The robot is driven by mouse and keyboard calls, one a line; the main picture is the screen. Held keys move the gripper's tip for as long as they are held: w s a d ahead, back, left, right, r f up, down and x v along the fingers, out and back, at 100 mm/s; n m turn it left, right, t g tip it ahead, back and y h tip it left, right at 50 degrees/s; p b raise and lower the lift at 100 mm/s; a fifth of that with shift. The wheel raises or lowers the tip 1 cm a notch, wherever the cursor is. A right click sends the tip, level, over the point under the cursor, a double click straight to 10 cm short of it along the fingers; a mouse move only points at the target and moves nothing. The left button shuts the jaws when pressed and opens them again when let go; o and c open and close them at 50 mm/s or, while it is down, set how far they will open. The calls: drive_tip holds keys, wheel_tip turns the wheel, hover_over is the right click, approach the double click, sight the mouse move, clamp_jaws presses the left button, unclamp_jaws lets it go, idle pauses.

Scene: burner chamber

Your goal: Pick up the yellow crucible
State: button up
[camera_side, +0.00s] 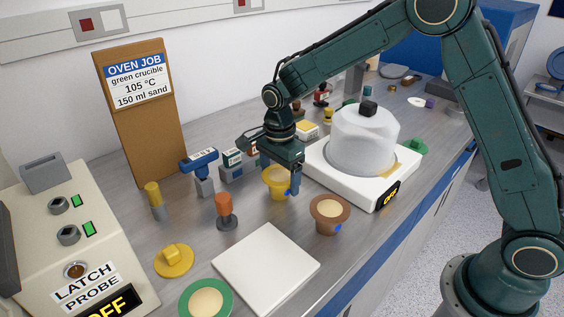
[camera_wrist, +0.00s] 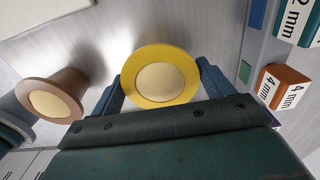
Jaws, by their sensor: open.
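The yellow crucible (camera_side: 275,183) stands upright on the metal bench in the middle of the side view, with pale sand-like filling. In the wrist view the yellow crucible (camera_wrist: 160,76) is seen from above, its rim between my two fingers. My gripper (camera_side: 284,180) is open, pointing down around the crucible, with one finger on its right side in the side view. In the wrist view my gripper (camera_wrist: 162,88) has a finger at each side of the crucible. I cannot tell whether the fingers touch it. Part of the crucible is hidden behind a finger.
A brown crucible (camera_side: 328,214) stands close on the right, also in the wrist view (camera_wrist: 50,98). A white burner (camera_side: 330,182) with a cloudy dome (camera_side: 362,140) is behind it. An orange-topped stopper (camera_side: 224,210), white tile (camera_side: 266,268) and green crucible (camera_side: 228,296) are nearer.

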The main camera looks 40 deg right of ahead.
sight(280, 175)
drive_tip(key=c, duration=0.7)
drive_tip(key=shift+o, duration=0.2)
drive_tip(key=shift+r, duration=0.1)
wheel_tip(280, 175, up, 20)
idle(0.3)
idle(0.5)
